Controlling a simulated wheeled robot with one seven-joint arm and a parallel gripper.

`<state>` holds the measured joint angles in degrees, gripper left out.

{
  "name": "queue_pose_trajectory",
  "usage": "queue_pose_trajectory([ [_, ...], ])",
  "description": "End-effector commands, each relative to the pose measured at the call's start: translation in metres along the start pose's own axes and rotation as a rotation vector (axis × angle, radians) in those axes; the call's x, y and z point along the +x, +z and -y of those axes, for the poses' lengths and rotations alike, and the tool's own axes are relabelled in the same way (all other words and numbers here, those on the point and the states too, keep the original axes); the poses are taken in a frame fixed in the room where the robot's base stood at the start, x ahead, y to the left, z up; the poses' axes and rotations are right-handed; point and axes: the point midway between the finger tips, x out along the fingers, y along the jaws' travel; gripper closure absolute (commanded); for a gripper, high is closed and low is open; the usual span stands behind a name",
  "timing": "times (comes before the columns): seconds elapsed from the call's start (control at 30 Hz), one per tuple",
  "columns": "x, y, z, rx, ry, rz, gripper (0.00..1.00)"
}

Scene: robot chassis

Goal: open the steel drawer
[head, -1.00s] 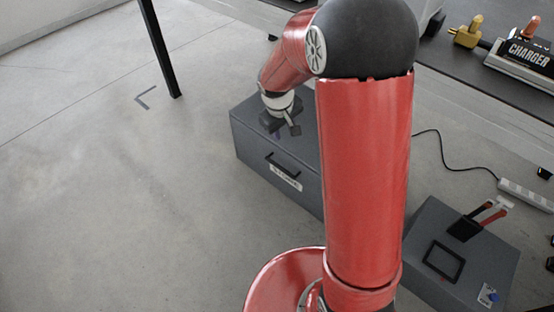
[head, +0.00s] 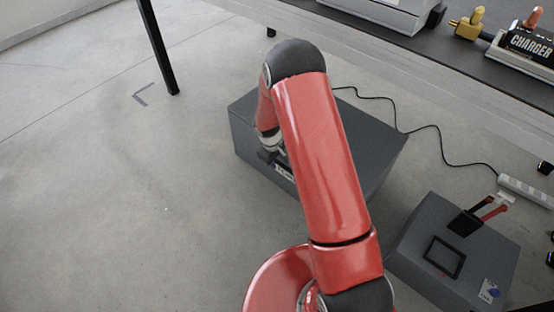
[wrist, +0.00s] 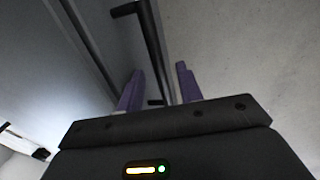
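My gripper (head: 268,155) is low in front of the drawer's front face, mostly hidden. In the wrist view the grey drawer front (wrist: 60,55) fills the left side, and the black bar handle (wrist: 153,45) stands out from it. My gripper (wrist: 158,85) is open there, its purple fingers on either side of the handle's line. I cannot tell whether they touch it.
A second grey box (head: 420,215) with a black frame and red-handled tool stands at the right. A black cable (head: 440,145) runs to a power strip (head: 525,192). A dark bench (head: 500,80) is at the back. The floor at left is clear.

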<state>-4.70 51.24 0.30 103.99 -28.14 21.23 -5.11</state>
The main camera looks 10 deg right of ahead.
Motion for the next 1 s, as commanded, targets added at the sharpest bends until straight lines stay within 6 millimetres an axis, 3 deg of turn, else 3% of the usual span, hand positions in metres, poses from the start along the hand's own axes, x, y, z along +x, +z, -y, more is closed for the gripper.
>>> queue_pose_trajectory([
  [0.33,0.0055,0.0,-0.0001,0.0,0.0,0.0,0.64],
  [0.6,0.0053,0.0,-0.0001,0.0,0.0,0.0,0.99],
  [1.0,0.005,-0.0022,0.0035,-0.001,0.0,0.0,1.0],
])
